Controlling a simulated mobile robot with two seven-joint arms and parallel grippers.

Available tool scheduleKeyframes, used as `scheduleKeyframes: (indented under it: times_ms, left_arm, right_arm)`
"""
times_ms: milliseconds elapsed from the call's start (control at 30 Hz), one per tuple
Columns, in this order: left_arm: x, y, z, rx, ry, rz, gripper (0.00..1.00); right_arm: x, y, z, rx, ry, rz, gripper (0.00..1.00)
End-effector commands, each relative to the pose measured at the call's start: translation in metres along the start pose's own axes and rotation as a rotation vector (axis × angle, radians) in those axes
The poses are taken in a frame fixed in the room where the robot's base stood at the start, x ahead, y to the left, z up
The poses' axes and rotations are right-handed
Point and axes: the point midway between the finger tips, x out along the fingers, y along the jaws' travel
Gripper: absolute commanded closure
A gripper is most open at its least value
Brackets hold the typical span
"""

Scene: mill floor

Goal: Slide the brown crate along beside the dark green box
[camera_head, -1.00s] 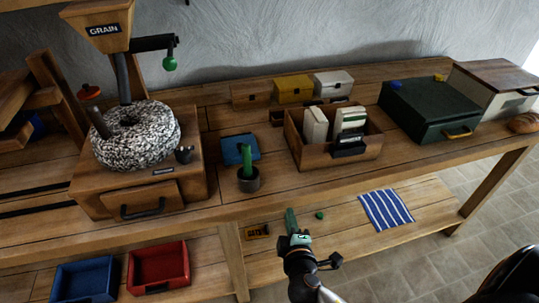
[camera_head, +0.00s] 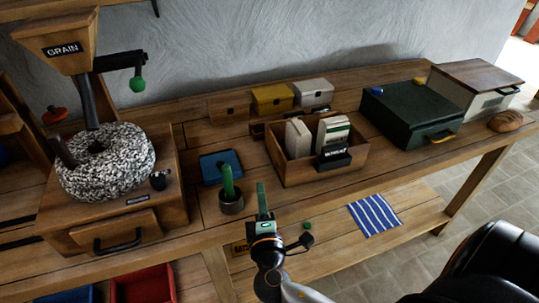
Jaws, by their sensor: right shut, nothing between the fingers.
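The brown crate (camera_head: 297,176) is an open wooden box on the bench, with pale packets (camera_head: 333,130) standing in it and a dark label holder on its front. The dark green box (camera_head: 400,125) stands to its right with its lid shut; a narrow gap of bare bench shows between them. My right gripper (camera_head: 262,196) is shut and empty, its green fingers pointing up in the picture before the bench's front edge, left of and nearer than the crate. It looks apart from the crate. My left gripper is out of view.
A dark cup (camera_head: 231,203) with a green stick stands left of my right gripper, near a blue pad (camera_head: 221,165). Small yellow (camera_head: 272,99) and white boxes stand behind the crate. A bread loaf (camera_head: 506,121) lies at the right. The grain mill (camera_head: 110,205) fills the left.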

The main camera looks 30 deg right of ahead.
Motion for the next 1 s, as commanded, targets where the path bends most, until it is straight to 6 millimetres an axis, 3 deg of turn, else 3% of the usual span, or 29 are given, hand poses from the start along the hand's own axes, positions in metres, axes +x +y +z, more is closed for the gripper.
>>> scheduleKeyframes:
  times_ms: [267,633,800,1000]
  left_arm:
    - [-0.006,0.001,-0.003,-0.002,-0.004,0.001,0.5]
    - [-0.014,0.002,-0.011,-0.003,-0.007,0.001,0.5]
    - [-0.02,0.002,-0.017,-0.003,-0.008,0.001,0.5]
    - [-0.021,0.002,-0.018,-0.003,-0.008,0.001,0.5]
  right_arm:
    - [0.029,0.003,0.0,-0.001,-0.002,0.002,1.0]
    - [0.105,0.003,0.002,-0.002,-0.002,0.002,1.0]
    - [0.107,0.001,0.028,-0.002,0.0,-0.001,1.0]
    - [0.11,0.0,0.039,0.0,0.0,-0.002,1.0]
